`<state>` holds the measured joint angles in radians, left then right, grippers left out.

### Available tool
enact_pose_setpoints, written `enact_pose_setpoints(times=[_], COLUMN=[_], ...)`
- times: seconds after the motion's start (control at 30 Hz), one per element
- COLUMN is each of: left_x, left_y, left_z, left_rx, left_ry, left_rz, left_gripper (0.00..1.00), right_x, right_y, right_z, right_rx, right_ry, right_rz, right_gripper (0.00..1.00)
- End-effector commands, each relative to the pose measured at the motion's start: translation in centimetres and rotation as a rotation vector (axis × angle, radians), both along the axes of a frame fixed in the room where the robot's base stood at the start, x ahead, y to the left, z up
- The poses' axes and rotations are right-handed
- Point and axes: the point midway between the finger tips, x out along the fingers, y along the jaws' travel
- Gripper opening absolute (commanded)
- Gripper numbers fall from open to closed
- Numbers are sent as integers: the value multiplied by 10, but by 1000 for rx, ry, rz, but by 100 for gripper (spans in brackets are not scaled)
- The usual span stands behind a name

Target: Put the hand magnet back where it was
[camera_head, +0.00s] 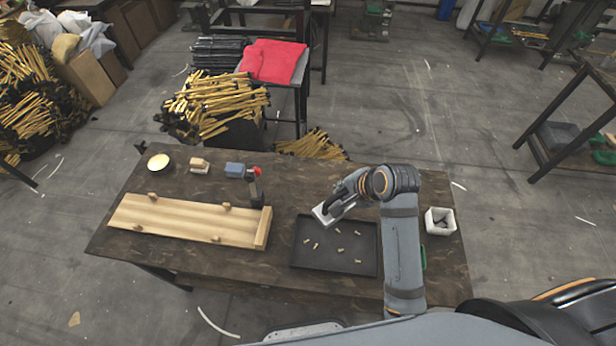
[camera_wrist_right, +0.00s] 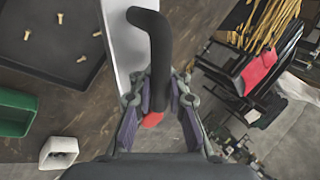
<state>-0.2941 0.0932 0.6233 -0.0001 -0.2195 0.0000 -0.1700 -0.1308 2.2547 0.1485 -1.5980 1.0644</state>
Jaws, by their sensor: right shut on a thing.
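The hand magnet has a pale flat plate (camera_head: 325,213) and a dark handle; its pale plate (camera_wrist_right: 122,40) and curved black handle (camera_wrist_right: 155,40) also show in the right wrist view. My right gripper (camera_head: 338,200) is shut on the handle, and in the wrist view its fingers (camera_wrist_right: 160,100) stand on either side of it. The magnet is near the far left corner of the dark tray (camera_head: 340,266); I cannot tell how high it is above the table. Several small brass-coloured rivets (camera_head: 338,250) lie in the tray. My left gripper is not in view.
A wooden board fixture (camera_head: 180,220) and a red-topped upright tool (camera_head: 255,187) stand left on the table. A blue block (camera_head: 235,169), a tan block (camera_head: 199,164) and a round dish (camera_head: 158,162) line the back. A white bin (camera_head: 439,221) and green bin (camera_head: 424,257) are right.

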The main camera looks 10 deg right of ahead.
Motion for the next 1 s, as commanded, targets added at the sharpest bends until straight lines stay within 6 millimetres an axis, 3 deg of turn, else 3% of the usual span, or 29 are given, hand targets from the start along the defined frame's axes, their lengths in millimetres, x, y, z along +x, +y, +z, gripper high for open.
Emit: enact_pose_setpoints(times=[0.23,0.43,0.67,0.8,1.0], left_x=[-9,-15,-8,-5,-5], left_y=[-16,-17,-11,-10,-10], left_z=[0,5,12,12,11], left_rx=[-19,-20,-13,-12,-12], left_ry=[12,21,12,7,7], left_rz=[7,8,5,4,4], left_gripper=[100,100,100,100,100], right_x=[8,46,93,111,131], right_y=[-1,-5,-10,-11,-13], right_z=[-2,-18,-39,-66,-90], right_rx=[-1,-2,0,0,1], right_ry=[-3,-2,-3,0,-2], right_rz=[4,3,3,1,2], right_gripper=[0,0,0,0,0])
